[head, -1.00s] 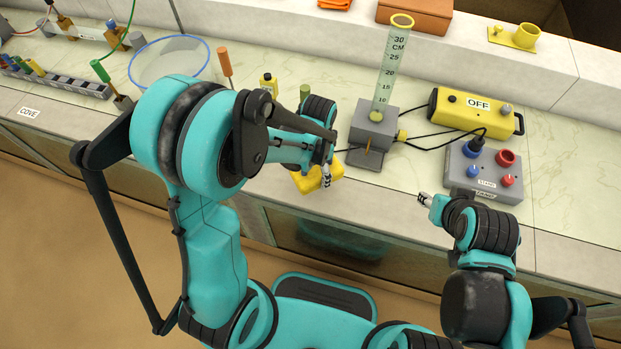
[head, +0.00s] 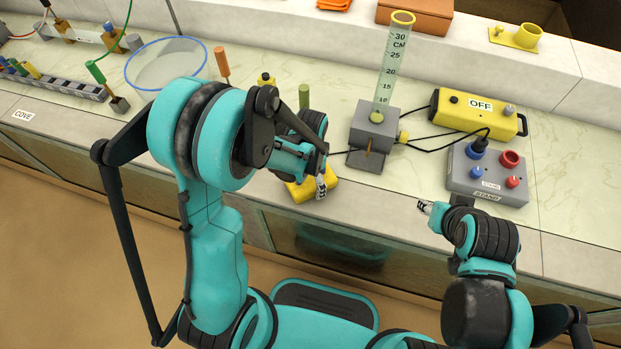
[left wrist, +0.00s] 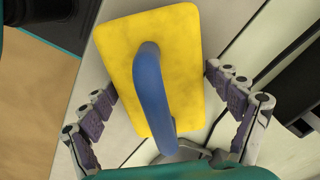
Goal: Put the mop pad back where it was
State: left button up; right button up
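The mop pad is a yellow rectangular block (head: 302,192) near the counter's front edge, partly hidden under my left arm in the head view. In the left wrist view the yellow pad (left wrist: 185,50) lies flat below the gripper, with a blue arched handle (left wrist: 148,85) on top. My left gripper (head: 320,187) is right over the pad. Its fingers (left wrist: 162,85) are spread on either side of the handle and pad, with a gap to the handle. My right gripper (head: 425,207) is in front of the counter, away from the pad; its finger opening is too small to read.
A grey block with a measuring cylinder (head: 391,75) stands right of the pad. A yellow OFF box (head: 475,115) and a grey STAND box (head: 487,185) with knobs are farther right. A blue-rimmed bowl (head: 152,89) and a grey rack (head: 60,86) are left. Cables cross the counter.

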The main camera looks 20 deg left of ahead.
pick_arm(q)
jog(key=shift+r, duration=0.1)
jog(key=shift+r, duration=0.2)
notch_tip(320, 180, up, 11)
jog(key=p, duration=0.4)
jog(key=shift+p, duration=0.4)
jog(key=shift+s+r, duration=0.15)
jog(key=shift+r, duration=0.5)
jog(key=s+a+r+n+t, duration=0.4)
jog(key=s+r+n+t, duration=0.3)
jog(key=s+r+n, duration=0.2)
jog(key=shift+s+a+r, duration=0.3)
jog(key=shift+s+r, duration=0.2)
jog(key=shift+r, duration=0.45)
